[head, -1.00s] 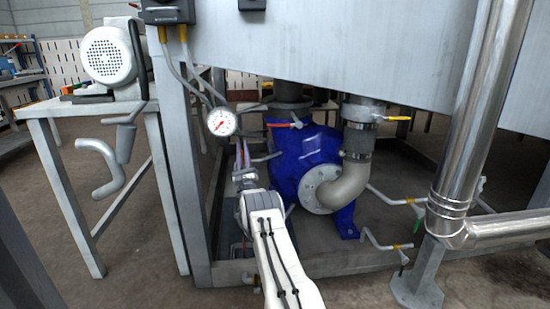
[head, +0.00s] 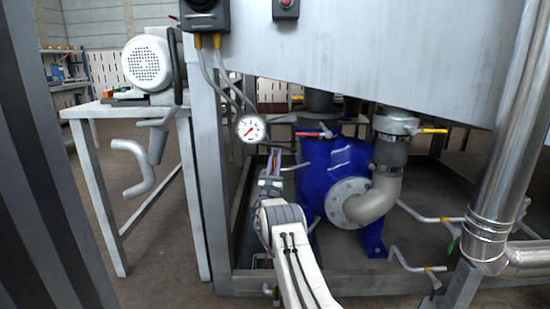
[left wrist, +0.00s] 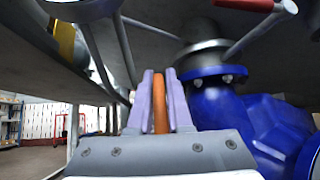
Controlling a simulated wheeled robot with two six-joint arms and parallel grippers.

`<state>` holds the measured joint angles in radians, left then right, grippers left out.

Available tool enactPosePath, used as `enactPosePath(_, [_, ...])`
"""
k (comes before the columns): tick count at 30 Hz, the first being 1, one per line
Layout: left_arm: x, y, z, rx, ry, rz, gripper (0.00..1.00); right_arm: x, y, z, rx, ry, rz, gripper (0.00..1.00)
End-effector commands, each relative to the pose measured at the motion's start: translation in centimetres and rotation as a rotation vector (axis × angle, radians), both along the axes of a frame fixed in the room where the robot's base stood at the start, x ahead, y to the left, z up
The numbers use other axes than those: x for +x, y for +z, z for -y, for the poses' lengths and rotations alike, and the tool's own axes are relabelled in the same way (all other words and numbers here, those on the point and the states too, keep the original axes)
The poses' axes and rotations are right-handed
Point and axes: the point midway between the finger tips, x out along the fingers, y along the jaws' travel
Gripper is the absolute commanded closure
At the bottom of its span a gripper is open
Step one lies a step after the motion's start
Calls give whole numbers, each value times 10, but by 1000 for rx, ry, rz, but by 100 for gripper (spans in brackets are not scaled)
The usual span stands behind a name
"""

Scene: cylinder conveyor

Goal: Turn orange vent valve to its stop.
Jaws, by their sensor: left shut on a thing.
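My left gripper (head: 274,163) is in front of the blue pump, just below and right of the round pressure gauge. In the left wrist view its two pale purple fingers (left wrist: 160,103) are shut on the orange vent valve handle (left wrist: 161,100), a narrow orange bar standing upright between them. In the head view the handle is mostly hidden by the fingers. The valve's body cannot be made out. My right gripper is in neither view.
The blue pump (head: 325,175) stands right of my left arm, with a red lever (head: 312,134) above it and a yellow lever (head: 433,130) further right. The gauge (head: 251,129) hangs close by. A grey frame post (head: 207,170) and large tank (head: 400,60) bound the space.

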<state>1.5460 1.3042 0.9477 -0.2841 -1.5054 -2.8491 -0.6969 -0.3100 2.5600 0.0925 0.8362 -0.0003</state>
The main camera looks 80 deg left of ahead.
Motion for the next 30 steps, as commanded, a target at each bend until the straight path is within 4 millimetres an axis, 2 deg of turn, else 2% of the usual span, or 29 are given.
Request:
enactPosePath(2, [1,3,2,10,-3,-2,100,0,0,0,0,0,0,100])
enactPosePath(3, [1,3,2,12,-4,-2,71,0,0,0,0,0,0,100])
enactPosePath(4, [1,3,1,10,-3,-2,60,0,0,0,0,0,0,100])
enactPosePath(5, [1,2,1,10,-4,-1,53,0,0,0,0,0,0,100])
enactPosePath(17, [-3,-3,3,1,0,-1,53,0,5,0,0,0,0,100])
enactPosePath(30, [-26,-58,55,1,-1,0,53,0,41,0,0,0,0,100])
